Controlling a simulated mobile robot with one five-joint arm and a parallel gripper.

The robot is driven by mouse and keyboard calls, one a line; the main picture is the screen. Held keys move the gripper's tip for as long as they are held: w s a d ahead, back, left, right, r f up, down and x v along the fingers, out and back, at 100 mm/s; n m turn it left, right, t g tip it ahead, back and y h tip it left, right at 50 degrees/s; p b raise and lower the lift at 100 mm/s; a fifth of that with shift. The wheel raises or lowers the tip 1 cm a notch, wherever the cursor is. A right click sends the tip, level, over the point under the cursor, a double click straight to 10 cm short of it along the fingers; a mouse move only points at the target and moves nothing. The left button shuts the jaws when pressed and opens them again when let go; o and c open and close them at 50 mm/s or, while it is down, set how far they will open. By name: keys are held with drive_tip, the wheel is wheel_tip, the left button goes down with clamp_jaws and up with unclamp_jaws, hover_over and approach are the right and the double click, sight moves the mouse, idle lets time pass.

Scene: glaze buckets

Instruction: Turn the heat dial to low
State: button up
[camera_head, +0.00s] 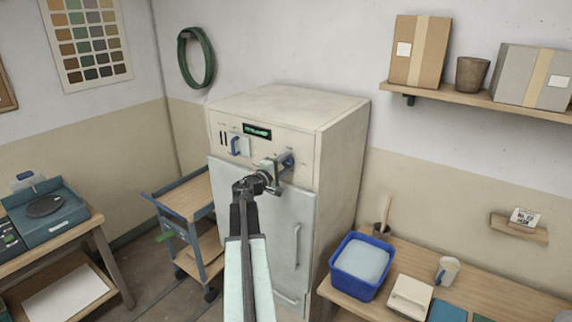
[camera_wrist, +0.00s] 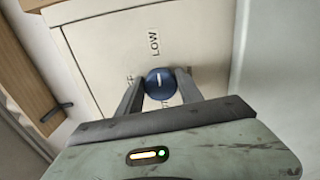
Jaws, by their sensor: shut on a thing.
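The heat dial (camera_wrist: 160,88) is a round dark blue knob with a short white mark on its face, on the cream panel of a large cabinet. The dial also shows in the head view (camera_head: 288,160), partly covered by my gripper. In the wrist view the word LOW (camera_wrist: 154,43) is printed above the dial and turned sideways. The mark lies roughly crosswise in that view and does not line up with LOW. Another label left of the dial is mostly hidden by a finger. My gripper (camera_wrist: 160,83) is shut on the dial, one finger on each side.
The cream cabinet (camera_head: 340,150) has a lit green display (camera_head: 257,132), a blue switch (camera_head: 236,146) and a pale door with handles. A wheeled cart (camera_head: 182,195) stands to its left. A wooden table with a blue tub (camera_head: 345,287) stands to the right.

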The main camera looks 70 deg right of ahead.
drive_tip(key=shift+f+m, duration=0.1)
drive_tip(key=shift+m, duration=0.3)
drive_tip(key=o, duration=1.3)
drive_tip(key=shift+o, duration=0.2)
drive_tip(key=v, duration=0.8)
